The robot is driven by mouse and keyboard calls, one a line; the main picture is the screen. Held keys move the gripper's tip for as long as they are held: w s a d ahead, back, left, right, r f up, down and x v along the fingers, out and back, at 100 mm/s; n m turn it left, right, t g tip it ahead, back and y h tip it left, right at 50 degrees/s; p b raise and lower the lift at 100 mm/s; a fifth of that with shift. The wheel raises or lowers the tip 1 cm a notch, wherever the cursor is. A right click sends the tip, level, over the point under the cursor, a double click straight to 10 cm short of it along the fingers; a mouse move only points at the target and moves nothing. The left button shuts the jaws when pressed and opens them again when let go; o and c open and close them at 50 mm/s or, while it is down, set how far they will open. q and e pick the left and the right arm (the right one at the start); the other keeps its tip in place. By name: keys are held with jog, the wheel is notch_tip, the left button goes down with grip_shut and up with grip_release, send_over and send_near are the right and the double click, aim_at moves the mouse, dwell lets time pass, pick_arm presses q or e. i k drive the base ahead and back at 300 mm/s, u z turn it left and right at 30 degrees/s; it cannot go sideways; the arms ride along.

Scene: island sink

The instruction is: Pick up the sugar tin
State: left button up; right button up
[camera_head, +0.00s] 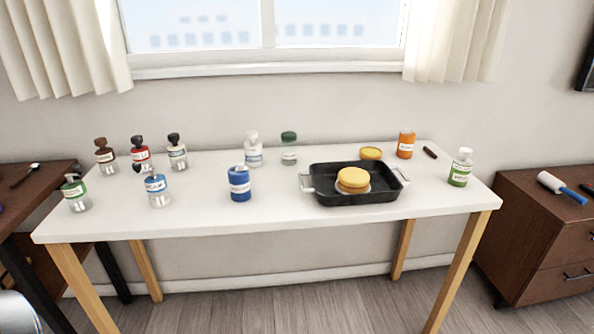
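A blue tin (240,186) with a white label and a blue lid stands upright near the front middle of the white table (300,221). An orange tin (405,145) with a white label stands upright at the back right of the table, beside a low yellow round item (371,153). The labels are too small to read, so I cannot tell which one is the sugar tin.
Several labelled jars stand on the left, including a blue-labelled jar (156,191). A black tray (386,195) holding a yellow round item stands right of the blue tin. A green-labelled bottle (459,172) is at the right. Wooden cabinets flank the table.

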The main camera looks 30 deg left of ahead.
aim_at(239, 182)
jog(key=u, duration=0.5)
jog(key=i, duration=1.05)
jog(key=u, duration=0.9)
